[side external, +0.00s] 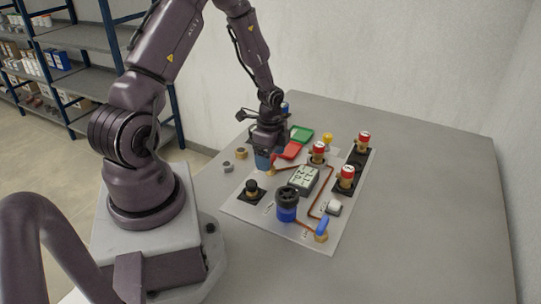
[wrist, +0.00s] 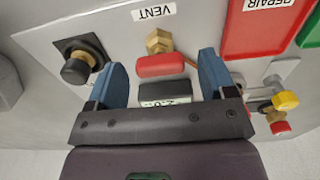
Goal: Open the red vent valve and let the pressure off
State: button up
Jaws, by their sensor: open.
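The vent valve shows in the wrist view as a brass body (wrist: 158,42) with a red handle (wrist: 167,65), under a white VENT label (wrist: 154,12). The red handle lies crosswise between my fingers. My gripper (wrist: 162,66) is open, with one blue finger on each side of the handle and a gap visible at both sides. In the side view my gripper (side external: 264,161) is low over the panel's far left part and hides most of the valve. A digital readout (wrist: 165,102) is partly hidden behind my gripper; its digits are hard to read.
A black knob (wrist: 76,70) stands left of my fingers. A red tray (wrist: 262,32) marked REPAIR and a green tray (side external: 301,134) lie near the valve. A blue canister with a black handwheel (side external: 287,204), a display box (side external: 303,180) and several red-capped fittings (side external: 347,173) crowd the panel. Bare table (side external: 430,210) lies right.

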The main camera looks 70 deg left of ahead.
jog(key=shift+f, duration=0.15)
jog(key=shift+c, duration=0.4)
jog(key=c, duration=0.9)
jog(key=shift+o, duration=0.2)
